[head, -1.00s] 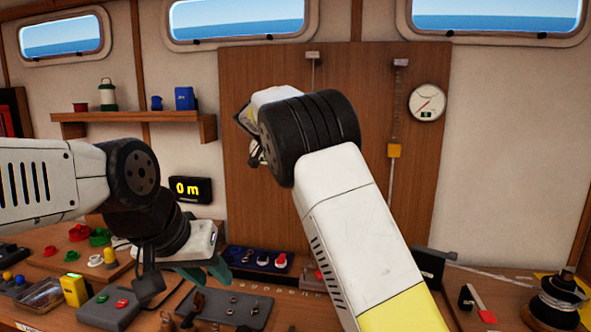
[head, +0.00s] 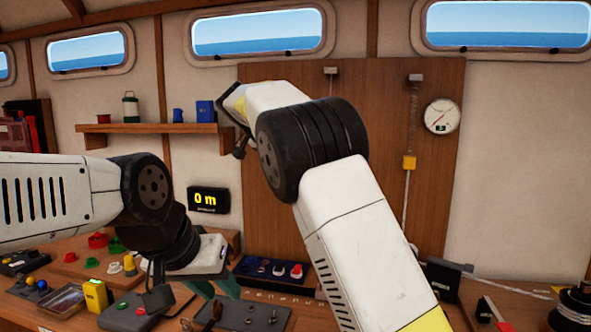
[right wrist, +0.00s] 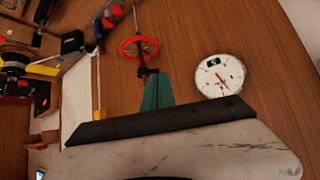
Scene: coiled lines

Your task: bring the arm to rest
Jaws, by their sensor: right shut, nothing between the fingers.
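My right arm (head: 345,220) rises from the lower right, bent at a black joint, its far end pointing up and left in front of the wooden wall panel. Its gripper is hidden in the head view. In the right wrist view the right gripper (right wrist: 157,92) shows as one teal shape, its fingers together with nothing held. My left arm (head: 60,200) comes in from the left. The left gripper (head: 215,287) points down over the workbench, its teal fingers apart and apparently empty.
The workbench (head: 265,300) carries a grey plate, coloured knobs and a yellow box (head: 96,295). A shelf (head: 150,128), a 0 m display (head: 208,200) and a round gauge (head: 441,117) are on the wall. The right wrist view shows a red handwheel (right wrist: 139,48) near the gauge.

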